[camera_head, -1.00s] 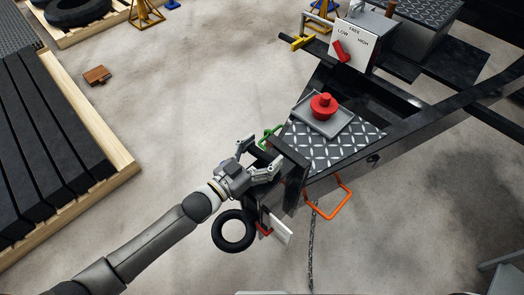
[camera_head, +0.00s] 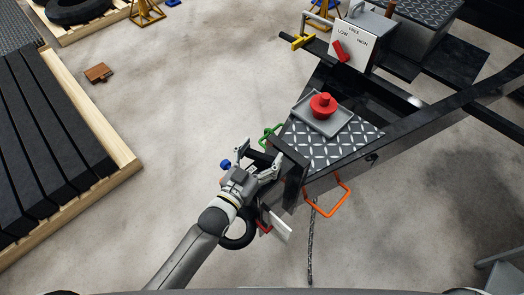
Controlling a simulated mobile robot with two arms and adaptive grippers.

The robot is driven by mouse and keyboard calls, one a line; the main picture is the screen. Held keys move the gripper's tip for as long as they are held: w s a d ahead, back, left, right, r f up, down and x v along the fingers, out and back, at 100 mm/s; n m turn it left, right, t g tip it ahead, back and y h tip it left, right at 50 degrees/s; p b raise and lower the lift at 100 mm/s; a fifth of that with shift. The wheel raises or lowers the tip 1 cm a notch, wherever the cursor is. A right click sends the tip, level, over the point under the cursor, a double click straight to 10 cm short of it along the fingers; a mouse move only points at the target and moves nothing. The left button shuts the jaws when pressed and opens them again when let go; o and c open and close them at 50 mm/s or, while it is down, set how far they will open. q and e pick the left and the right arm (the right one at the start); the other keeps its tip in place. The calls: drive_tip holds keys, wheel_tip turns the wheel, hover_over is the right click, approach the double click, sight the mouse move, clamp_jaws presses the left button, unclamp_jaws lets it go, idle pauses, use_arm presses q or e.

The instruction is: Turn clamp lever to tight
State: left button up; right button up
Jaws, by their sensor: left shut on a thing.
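My left gripper (camera_head: 258,158) reaches in from the bottom left to the front end of the black trailer frame (camera_head: 294,186). Its fingers are closed around a dark part there, which seems to be the clamp lever; the fingers hide most of it. A small blue knob (camera_head: 225,165) sticks out just left of the gripper. A black wheel (camera_head: 240,243) is below the gripper, partly covered by my left arm. My right gripper is not in view.
A red knob (camera_head: 323,104) sits on a grey plate on the frame. Behind is a white panel marked LOW, FREE, HIGH (camera_head: 353,42). An orange hoop (camera_head: 328,204) and a chain (camera_head: 311,245) hang nearby.

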use_arm(q)
drive_tip(key=shift+w+a+r, duration=0.15)
drive_tip(key=shift+r, duration=0.05)
drive_tip(key=o, duration=1.3)
drive_tip(key=shift+a+f, duration=0.1)
drive_tip(key=shift+f, duration=0.05)
drive_tip(key=shift+s, duration=0.35)
drive_tip(key=v, duration=1.1)
drive_tip(key=shift+s+a, duration=0.15)
drive_tip(key=shift+a, duration=0.05)
